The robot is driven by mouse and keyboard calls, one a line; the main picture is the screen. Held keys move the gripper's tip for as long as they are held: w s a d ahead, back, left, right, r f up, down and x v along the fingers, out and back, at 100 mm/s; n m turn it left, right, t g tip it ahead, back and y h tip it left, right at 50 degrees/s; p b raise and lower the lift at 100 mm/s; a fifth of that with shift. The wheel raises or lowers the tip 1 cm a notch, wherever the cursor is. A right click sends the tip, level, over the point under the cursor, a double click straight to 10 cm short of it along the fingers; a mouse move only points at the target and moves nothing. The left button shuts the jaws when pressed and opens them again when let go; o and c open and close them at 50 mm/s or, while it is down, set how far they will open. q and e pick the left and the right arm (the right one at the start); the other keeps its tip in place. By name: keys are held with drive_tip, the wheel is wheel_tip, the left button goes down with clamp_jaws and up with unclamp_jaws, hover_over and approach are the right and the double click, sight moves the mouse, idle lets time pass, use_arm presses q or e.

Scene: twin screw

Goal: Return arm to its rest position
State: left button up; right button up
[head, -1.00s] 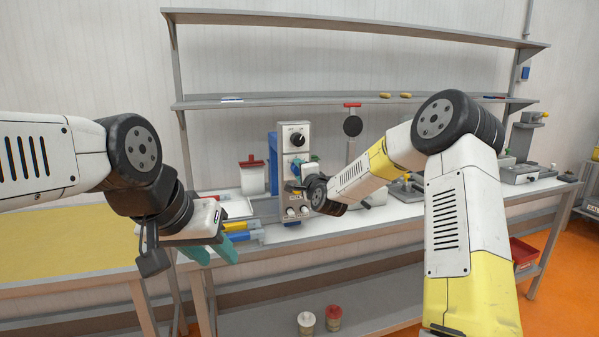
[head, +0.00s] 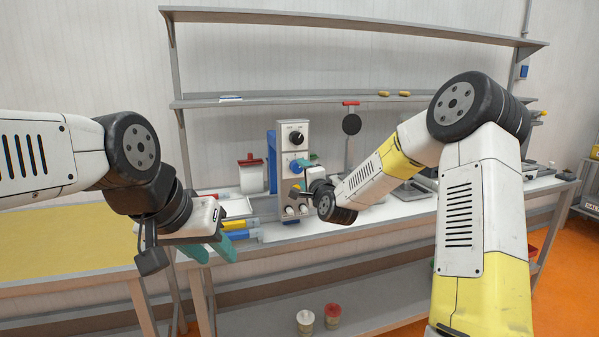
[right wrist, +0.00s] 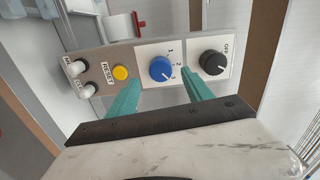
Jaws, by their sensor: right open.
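My right arm reaches across the bench, and its gripper (right wrist: 159,88) is open and empty. Its two teal fingers are apart in front of the control box (right wrist: 205,90), near the blue knob (right wrist: 162,68); they look short of touching it. In the head view the right gripper (head: 304,165) is small and partly hidden by its wrist, beside the control box (head: 294,126). My left gripper (head: 211,251) hangs over the front edge at the left, its teal fingers pointing down and apart, with nothing visible between them.
The box also has a black knob (right wrist: 213,62), a yellow button (right wrist: 120,72) and white knobs (right wrist: 80,78). The grey shelf (head: 350,98) runs behind, above the bench (head: 370,220). Two lidded jars (head: 318,319) stand on the lower shelf.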

drive_tip(key=shift+v, duration=1.2)
drive_tip(key=s+d+n+g+h, duration=0.1)
drive_tip(key=s+d+n+g, duration=0.2)
drive_tip(key=s, duration=1)
drive_tip(key=s+d+r+n+g+h, duration=0.1)
drive_tip(key=s+d+n+g, duration=0.3)
drive_tip(key=s, duration=1)
drive_tip(key=s+d+r+n+g+h, duration=0.1)
drive_tip(key=s+d+n+g, duration=0.3)
drive_tip(key=s, duration=0.9)
drive_tip(key=d+n, duration=0.1)
drive_tip(key=n, duration=0.2)
drive_tip(key=shift+s, duration=0.15)
